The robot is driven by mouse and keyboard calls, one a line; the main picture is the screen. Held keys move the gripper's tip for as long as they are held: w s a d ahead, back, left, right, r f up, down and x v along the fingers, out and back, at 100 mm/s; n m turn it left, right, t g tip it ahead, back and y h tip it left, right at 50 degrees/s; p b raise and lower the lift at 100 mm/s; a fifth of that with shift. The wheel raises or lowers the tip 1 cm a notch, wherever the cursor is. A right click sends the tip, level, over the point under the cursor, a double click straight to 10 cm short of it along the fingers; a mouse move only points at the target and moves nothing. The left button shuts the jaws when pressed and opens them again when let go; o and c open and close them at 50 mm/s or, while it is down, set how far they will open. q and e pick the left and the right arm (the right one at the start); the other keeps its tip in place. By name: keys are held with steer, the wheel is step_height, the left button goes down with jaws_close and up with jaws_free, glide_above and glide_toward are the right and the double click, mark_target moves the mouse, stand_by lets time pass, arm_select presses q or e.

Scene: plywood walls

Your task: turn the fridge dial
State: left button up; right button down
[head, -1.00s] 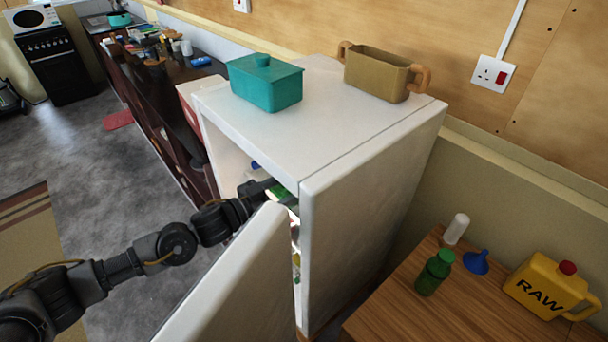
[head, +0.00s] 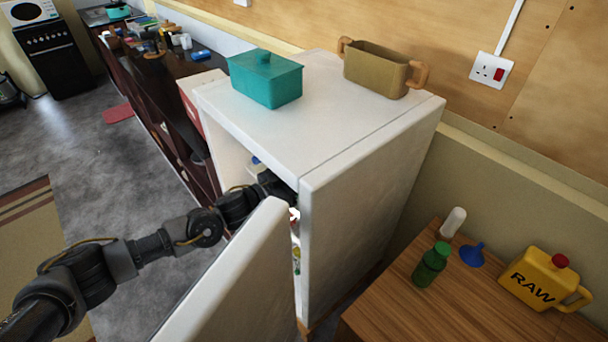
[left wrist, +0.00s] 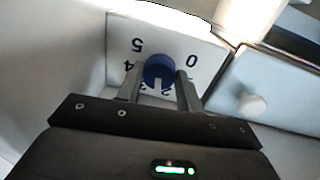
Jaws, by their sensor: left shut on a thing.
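The white fridge (head: 375,200) stands with its door (head: 240,275) open. My left arm reaches into it from the left, and its gripper is hidden inside in the head view. In the left wrist view the blue fridge dial (left wrist: 158,70) sits on a white plate (left wrist: 120,40) with black numbers. My left gripper (left wrist: 160,82) has one finger on each side of the dial and is shut on it. A white mark on the dial points toward the bottom of the picture. My right gripper is not in view.
A white knob (left wrist: 251,104) is right of the dial. A teal lidded box (head: 265,80) and a brown two-handled pot (head: 378,70) stand on the fridge. A wooden table (head: 440,310) at right holds a yellow RAW jug (head: 535,280) and a green bottle (head: 431,265).

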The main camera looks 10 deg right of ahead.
arm_select(q)
steer(key=shift+c, duration=0.4)
steer(key=shift+n, duration=0.3)
steer(key=shift+n+t+p, duration=0.5)
steer(key=shift+n, duration=2.7)
steer(key=o, duration=1)
